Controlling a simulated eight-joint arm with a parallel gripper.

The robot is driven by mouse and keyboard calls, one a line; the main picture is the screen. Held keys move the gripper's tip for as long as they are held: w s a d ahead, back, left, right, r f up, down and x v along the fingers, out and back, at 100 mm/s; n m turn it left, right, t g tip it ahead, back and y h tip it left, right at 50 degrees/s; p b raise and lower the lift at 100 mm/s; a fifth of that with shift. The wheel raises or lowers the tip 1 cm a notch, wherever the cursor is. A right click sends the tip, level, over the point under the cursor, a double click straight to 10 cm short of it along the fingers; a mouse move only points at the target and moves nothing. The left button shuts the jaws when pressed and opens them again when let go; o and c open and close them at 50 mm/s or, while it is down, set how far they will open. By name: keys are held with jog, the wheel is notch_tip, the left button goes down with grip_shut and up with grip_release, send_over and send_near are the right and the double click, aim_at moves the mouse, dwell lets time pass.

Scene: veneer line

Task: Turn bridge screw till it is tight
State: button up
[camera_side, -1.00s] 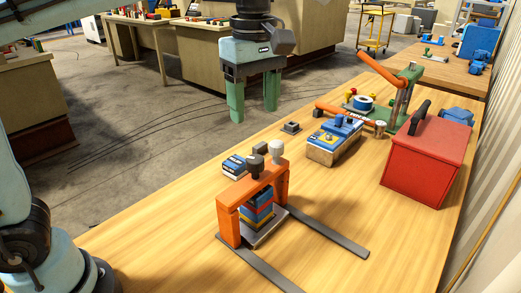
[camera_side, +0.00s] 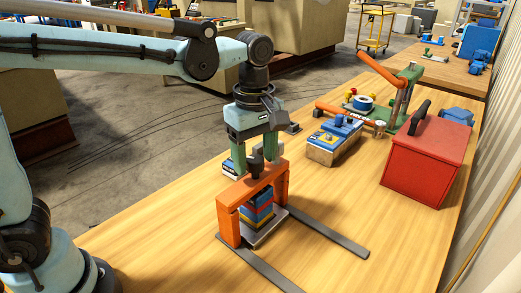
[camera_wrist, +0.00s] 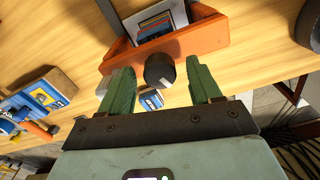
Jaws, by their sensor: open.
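The orange bridge (camera_side: 250,184) stands over a stack of blue, red and yellow pieces (camera_side: 258,208) on a grey plate; it also shows in the wrist view (camera_wrist: 180,42). The dark round head of the bridge screw (camera_wrist: 160,67) sits on top of the beam; in the side view the screw (camera_side: 257,160) is partly hidden. My gripper (camera_side: 256,164) points down over the bridge. In the wrist view my gripper (camera_wrist: 160,77) is open, one green finger on each side of the screw head, with gaps showing. Whether it turns or how tight it is does not show.
Two grey rails (camera_side: 325,232) run out from the bridge. A blue-and-white box (camera_side: 229,168) lies close behind it. A blue-topped block (camera_side: 333,140), a green stand with orange handles (camera_side: 392,112) and a red case (camera_side: 425,165) stand to the right. The front right table is clear.

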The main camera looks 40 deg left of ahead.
aim_at(254, 158)
jog(key=c, duration=1)
jog(key=shift+m, duration=2.3)
jog(key=shift+c, duration=0.2)
jog(key=o, duration=1)
jog(key=shift+o, duration=0.2)
notch_tip(254, 158, up, 12)
jog(key=shift+a, duration=0.1)
